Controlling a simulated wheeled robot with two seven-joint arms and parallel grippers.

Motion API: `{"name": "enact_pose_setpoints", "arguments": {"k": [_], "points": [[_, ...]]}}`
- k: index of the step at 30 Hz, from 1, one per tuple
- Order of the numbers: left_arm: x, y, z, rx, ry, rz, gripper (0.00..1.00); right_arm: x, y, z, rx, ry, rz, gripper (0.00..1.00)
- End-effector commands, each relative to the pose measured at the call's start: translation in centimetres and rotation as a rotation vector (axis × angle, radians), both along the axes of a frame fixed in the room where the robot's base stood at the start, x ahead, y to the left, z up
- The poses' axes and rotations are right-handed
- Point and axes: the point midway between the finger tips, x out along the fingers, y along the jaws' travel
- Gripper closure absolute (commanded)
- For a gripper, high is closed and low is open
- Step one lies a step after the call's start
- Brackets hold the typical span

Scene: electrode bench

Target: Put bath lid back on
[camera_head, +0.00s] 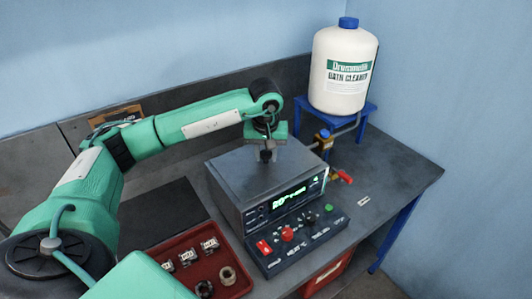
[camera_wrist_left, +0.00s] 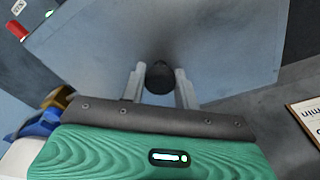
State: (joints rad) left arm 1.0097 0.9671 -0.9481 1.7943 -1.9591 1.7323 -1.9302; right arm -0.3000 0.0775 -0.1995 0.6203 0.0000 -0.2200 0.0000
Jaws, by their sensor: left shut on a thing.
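The bath (camera_head: 248,219) is a dark grey box with a lit green display, standing on the bench. The bath lid (camera_head: 234,169) is a flat grey plate at the top of the bath, looking level and lined up with it. I see no clear gap between them. My left gripper (camera_head: 267,150) points down over the lid's middle, shut on its black knob. In the left wrist view, the knob (camera_wrist_left: 159,77) sits between the two fingers, with the grey lid plate (camera_wrist_left: 220,45) around it. My right gripper is not in view.
A control panel (camera_head: 310,237) with red and green buttons is at the bath's front. A red tray (camera_head: 236,284) with small metal parts is at the front left. A white cleaner bottle (camera_head: 341,75) stands on a blue stand (camera_head: 369,108) behind right, near a red-handled valve (camera_head: 342,176).

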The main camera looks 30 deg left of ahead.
Motion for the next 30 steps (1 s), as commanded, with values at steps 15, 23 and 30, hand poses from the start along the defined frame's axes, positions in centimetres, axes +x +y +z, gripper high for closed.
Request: {"name": "enact_pose_setpoints", "arguments": {"k": [15,23,30], "points": [[0.01,0.01,-0.31,0.001,-0.001,0.0,0.44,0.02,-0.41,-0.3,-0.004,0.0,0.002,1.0],[-0.02,0.0,-0.42,0.0,0.001,0.0,0.22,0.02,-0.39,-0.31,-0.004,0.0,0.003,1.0],[-0.01,0.0,-0.36,0.0,0.0,0.0,0.22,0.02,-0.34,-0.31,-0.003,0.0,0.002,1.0]]}}
